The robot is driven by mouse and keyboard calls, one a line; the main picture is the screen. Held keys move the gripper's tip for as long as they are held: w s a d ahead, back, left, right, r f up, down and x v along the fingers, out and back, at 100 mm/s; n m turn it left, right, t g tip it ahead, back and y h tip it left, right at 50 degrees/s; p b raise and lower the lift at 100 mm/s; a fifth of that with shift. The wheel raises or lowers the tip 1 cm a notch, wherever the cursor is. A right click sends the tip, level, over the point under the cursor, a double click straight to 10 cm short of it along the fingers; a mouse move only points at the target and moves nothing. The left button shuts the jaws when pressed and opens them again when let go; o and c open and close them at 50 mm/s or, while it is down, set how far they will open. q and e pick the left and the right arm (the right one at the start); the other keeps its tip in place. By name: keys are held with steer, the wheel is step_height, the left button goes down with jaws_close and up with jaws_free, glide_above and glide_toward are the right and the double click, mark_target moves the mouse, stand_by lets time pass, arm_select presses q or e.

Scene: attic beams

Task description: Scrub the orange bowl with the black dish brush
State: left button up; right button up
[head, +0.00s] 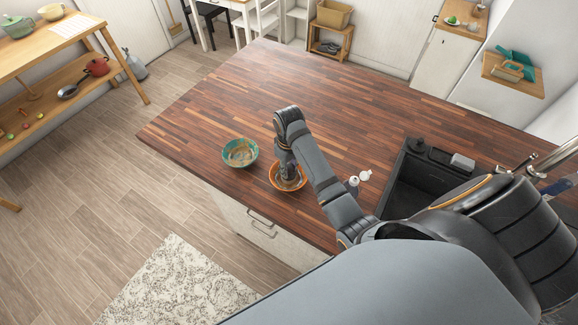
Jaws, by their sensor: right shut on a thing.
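The orange bowl (299,186) stands on the wooden counter near its front edge. My right gripper (287,170) points down over and into the bowl, shut, and it hides much of the bowl's inside. What it holds is mostly hidden; the black dish brush cannot be made out clearly against the dark gripper. I cannot tell whether bristles touch the bowl. My left gripper is not in view.
A teal bowl with a brown inside (239,153) stands just left of the orange bowl. A black sink (407,187) is to the right, with a grey sponge-like block (462,161) at its back. Small white items (358,178) lie near my forearm. The counter's back is clear.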

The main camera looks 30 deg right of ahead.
steer(key=shift+f, duration=1)
stand_by(0.8)
stand_by(0.5)
steer(key=shift+s+d+p, duration=0.3)
steer(key=shift+d+p, duration=0.15)
steer(key=shift+d, duration=0.25)
steer(key=shift+a, duration=0.1)
steer(key=shift+w+a, duration=0.15)
steer(key=shift+a, duration=0.55)
steer(key=shift+w+a, duration=0.1)
steer(key=shift+a, duration=0.55)
steer(key=shift+d, duration=0.1)
steer(key=shift+w+d, duration=0.2)
steer(key=shift+d, duration=0.45)
steer(key=shift+w+d, duration=0.2)
steer(key=shift+d, duration=0.4)
steer(key=shift+s+a+f, duration=0.1)
